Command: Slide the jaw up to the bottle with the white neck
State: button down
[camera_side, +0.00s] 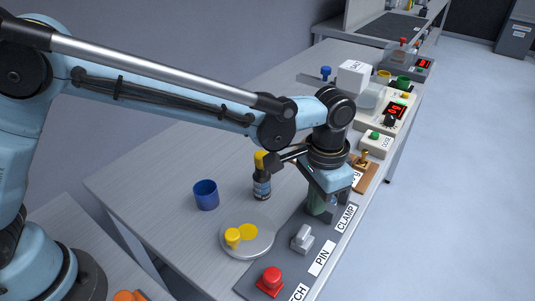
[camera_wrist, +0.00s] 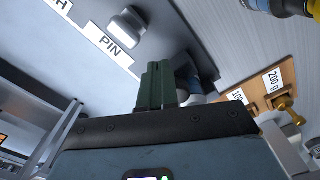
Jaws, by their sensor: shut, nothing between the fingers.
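My gripper (camera_side: 318,208) is over the grey panel (camera_side: 268,268), beside the CLAMP label (camera_side: 346,218). Its green fingers (camera_wrist: 155,85) are together and point down at the panel, with nothing seen between them. A grey and whitish part, partly hidden, shows just right of the fingers in the wrist view; I cannot tell whether they touch it. A small dark bottle with a yellow top (camera_side: 262,180) stands upright on the table, left of my gripper. Its end also shows in the wrist view (camera_wrist: 285,6). No white neck is clearly visible; the clamp's jaw is mostly hidden.
A pale grey lever (camera_side: 302,238) by the PIN label and a red knob (camera_side: 270,281) are on the panel. A blue cup (camera_side: 206,194) and a round plate (camera_side: 262,246) with yellow pieces stand left. A wooden weight block (camera_side: 366,178) and instruments stand behind.

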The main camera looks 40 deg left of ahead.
jog(key=shift+s, duration=0.5)
notch_tip(320, 180, up, 7)
dwell(0.7)
